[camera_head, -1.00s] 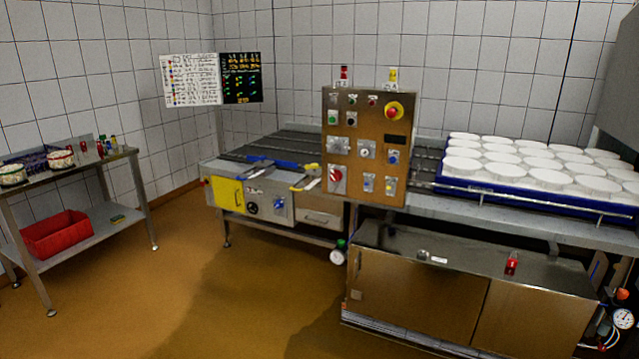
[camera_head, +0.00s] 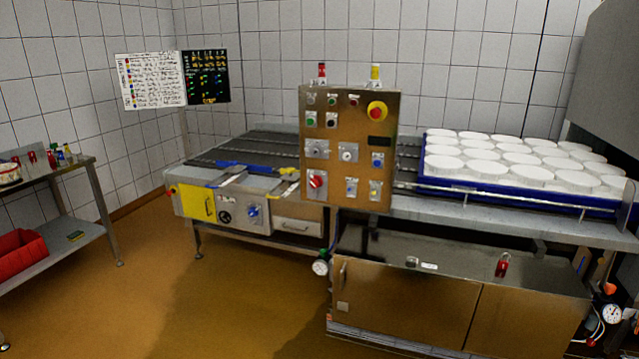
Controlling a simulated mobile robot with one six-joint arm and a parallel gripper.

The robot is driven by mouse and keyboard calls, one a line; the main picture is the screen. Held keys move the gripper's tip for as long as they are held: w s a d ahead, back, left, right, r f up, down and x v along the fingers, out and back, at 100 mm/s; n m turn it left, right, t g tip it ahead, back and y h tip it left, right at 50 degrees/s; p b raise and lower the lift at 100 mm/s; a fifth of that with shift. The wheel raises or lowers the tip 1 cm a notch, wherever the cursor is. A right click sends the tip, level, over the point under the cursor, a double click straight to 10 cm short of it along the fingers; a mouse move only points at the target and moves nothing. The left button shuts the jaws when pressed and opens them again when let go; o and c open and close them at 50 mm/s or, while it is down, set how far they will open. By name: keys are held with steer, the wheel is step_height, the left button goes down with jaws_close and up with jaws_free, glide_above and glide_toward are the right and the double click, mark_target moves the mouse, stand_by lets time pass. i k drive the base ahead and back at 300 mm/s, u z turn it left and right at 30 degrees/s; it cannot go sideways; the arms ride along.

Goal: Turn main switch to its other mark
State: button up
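The control panel (camera_head: 347,208) is an upright brown metal box with buttons and switches. A red rotary knob on a light plate at its lower left looks like the main switch (camera_head: 316,181); its label and marks are too small to read. Other knobs sit on the panel, with a red mushroom button on yellow (camera_head: 377,111) at the upper right. My gripper is not in view, and nothing covers the panel's face.
A steel cabinet (camera_head: 400,290) with a padlock-like red item (camera_head: 502,265) on top stands in front below the panel. A blue tray (camera_head: 520,201) of white moulds lies right. A side table (camera_head: 60,178) and red bin (camera_head: 20,255) stand left. The brown floor (camera_head: 200,300) between is clear.

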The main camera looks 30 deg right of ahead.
mark_target(317, 181)
steer(key=u, duration=0.3)
steer(key=i, duration=1)
steer(key=u, duration=0.55)
